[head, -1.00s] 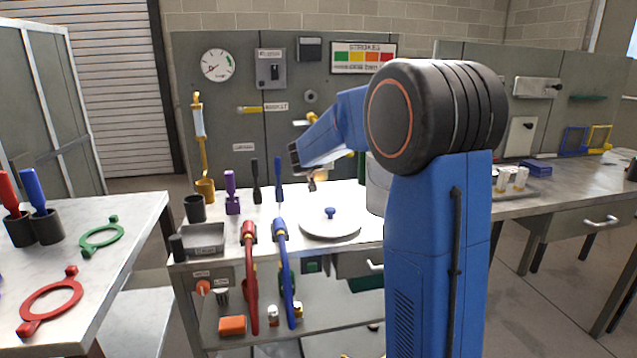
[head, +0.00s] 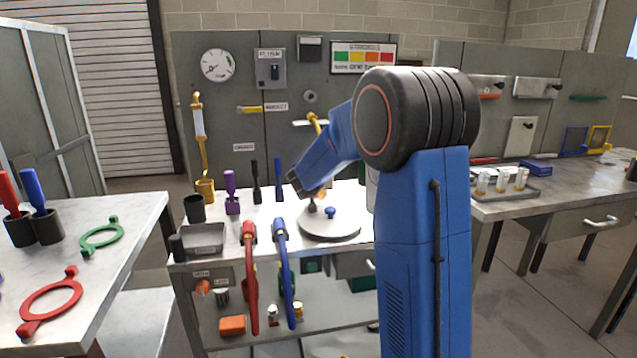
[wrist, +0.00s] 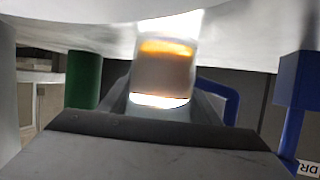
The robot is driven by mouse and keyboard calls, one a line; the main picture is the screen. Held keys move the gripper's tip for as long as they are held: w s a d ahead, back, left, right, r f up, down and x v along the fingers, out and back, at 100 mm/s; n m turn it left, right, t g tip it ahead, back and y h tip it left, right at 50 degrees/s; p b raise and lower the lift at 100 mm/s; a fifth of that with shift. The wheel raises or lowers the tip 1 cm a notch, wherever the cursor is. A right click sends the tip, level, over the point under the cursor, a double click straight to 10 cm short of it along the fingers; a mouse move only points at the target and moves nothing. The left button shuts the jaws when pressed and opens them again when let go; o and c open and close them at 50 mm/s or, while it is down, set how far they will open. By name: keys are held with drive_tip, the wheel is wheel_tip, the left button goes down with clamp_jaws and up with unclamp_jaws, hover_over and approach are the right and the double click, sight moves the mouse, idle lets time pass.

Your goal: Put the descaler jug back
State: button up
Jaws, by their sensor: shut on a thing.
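My gripper (wrist: 163,100) is shut on a small pale thing with an orange band (wrist: 163,72) in the wrist view. I cannot tell whether this is the descaler jug; no other clear jug shows. In the head view my gripper is mostly hidden by its own wrist, low over the left part of a round white plate with a blue knob (head: 345,231) on the cart. A bit of orange shows beside it. I cannot tell whether the held thing touches the plate.
Left of the plate stand a purple tool (head: 231,190), a dark cup (head: 195,208) and a grey tray (head: 205,240). Red and blue hoses (head: 285,262) hang at the cart's front. A tray of vials (head: 505,192) stands on the right bench. A green post (wrist: 83,80) and blue post (wrist: 297,90) flank the gripper.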

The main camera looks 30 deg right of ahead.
drive_tip(key=shift+f, duration=0.1)
drive_tip(key=o, duration=1.4)
